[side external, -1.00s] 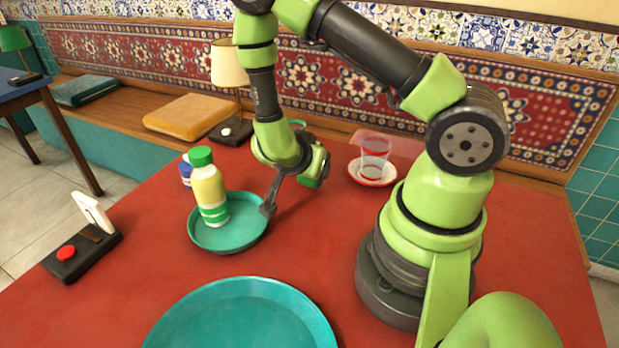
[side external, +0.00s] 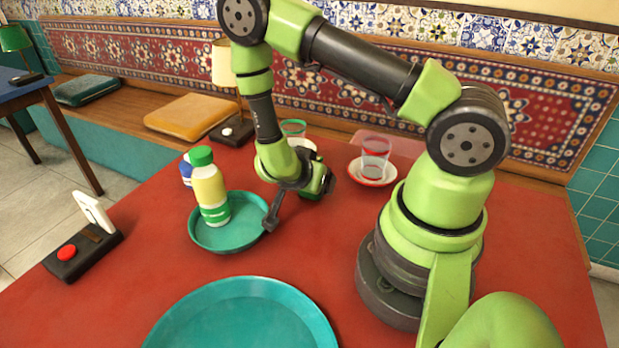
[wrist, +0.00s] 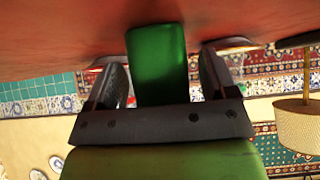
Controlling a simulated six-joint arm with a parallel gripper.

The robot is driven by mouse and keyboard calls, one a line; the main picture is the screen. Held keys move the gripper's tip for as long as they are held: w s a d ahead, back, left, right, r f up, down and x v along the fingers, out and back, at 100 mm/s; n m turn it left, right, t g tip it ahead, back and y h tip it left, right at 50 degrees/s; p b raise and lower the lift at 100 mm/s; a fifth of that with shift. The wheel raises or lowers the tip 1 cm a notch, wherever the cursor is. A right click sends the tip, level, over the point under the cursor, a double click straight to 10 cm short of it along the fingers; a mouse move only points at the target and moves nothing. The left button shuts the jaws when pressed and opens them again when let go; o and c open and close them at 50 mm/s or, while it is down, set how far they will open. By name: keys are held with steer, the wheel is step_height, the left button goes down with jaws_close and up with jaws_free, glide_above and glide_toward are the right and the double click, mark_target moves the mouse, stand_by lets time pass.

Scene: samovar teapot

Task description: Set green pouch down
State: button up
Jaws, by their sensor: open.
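The green pouch (wrist: 157,55) shows in the wrist view as a dark green block between the two dark fingers of my gripper (wrist: 162,80). The fingers stand apart with a visible gap on each side of the pouch. The red tabletop fills the top of that view beyond the pouch. In the side view my gripper (side external: 308,188) is low over the red table (side external: 400,250), right of the small teal plate. The pouch is mostly hidden there by the wrist, and I cannot tell whether its base touches the table.
A small teal plate (side external: 232,244) holds a green-capped bottle (side external: 209,188). A glass (side external: 376,155) stands on a saucer (side external: 366,181) behind right; a green-rimmed glass (side external: 293,128) is behind the wrist. A large teal plate (side external: 240,320) is in front. A red-button box (side external: 80,252) sits left.

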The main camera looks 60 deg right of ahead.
steer(key=shift+r, duration=0.15)
steer(key=shift+a+r, duration=0.25)
steer(key=w+a+r+n+t+y, duration=0.4)
steer(key=a+r, duration=0.3)
steer(key=r, duration=0.4)
steer(key=w+a+r+n+t+y, duration=0.1)
steer(key=w+a+r+t+y, duration=0.3)
steer(key=a+r, duration=0.55)
steer(key=s+r+n+t+y, duration=0.1)
steer(key=s+r+n+y, duration=0.35)
steer(key=r, duration=0.25)
steer(key=s+d+n+g+h, duration=0.1)
steer(key=s+n, duration=0.3)
steer(key=s, duration=0.8)
steer(key=shift+d+r+g, duration=0.4)
steer(key=shift+d+r, duration=0.05)
steer(key=shift+d, duration=0.45)
steer(key=shift+s+n+h, duration=0.1)
steer(key=shift+n+h, duration=0.15)
